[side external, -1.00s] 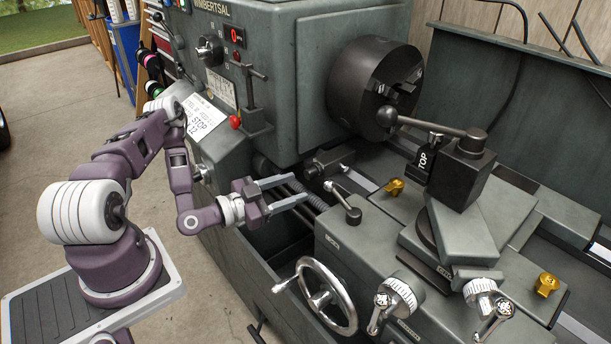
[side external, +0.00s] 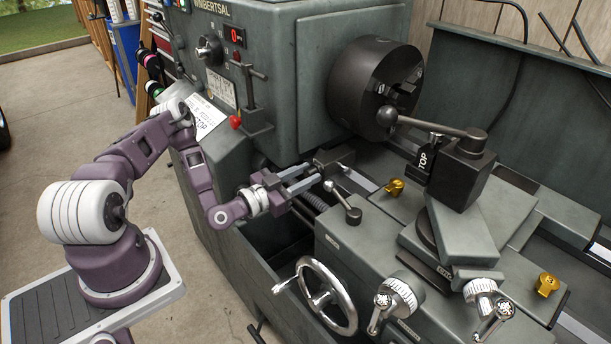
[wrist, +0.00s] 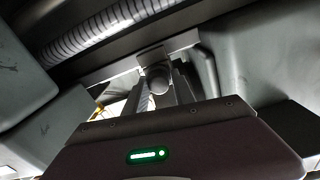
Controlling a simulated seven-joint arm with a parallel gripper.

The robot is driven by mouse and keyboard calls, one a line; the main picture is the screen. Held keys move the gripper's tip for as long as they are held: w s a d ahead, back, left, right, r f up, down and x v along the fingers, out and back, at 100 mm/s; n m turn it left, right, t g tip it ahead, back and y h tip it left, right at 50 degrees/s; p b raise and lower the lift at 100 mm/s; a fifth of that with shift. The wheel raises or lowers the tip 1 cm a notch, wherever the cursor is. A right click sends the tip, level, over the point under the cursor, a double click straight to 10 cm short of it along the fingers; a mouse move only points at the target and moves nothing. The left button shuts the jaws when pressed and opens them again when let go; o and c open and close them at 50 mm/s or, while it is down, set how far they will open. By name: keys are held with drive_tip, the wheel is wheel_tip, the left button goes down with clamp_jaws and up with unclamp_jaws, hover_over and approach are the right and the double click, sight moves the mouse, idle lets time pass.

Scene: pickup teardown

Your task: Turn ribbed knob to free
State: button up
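My gripper (side external: 315,173) points at the block (side external: 336,161) from the left. Its two fingers are apart, with their tips close to the knob. In the wrist view the knob lies in the gap between the fingers (wrist: 160,88). I cannot tell whether either finger touches it.
A ball-ended lever (side external: 350,206) stands just right of the fingertips. A spiral screw (side external: 310,203) runs below. The chuck (side external: 375,85) overhangs behind, and a handwheel (side external: 326,297) is in front.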

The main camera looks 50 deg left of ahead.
drive_tip(key=shift+d, duration=0.1)
clamp_jaws()
drive_tip(key=n, duration=0.4)
drive_tip(key=shift+d+n, duration=0.1)
drive_tip(key=shift+n, duration=0.2)
drive_tip(key=n, duration=0.3)
drive_tip(key=shift+n, duration=0.4)
drive_tip(key=n, duration=0.4)
drive_tip(key=shift+n, duration=0.3)
drive_tip(key=shift+r+n, duration=0.15)
drive_tip(key=shift+n, duration=2.45)
drive_tip(key=o, duration=0.8)
unclamp_jaws()
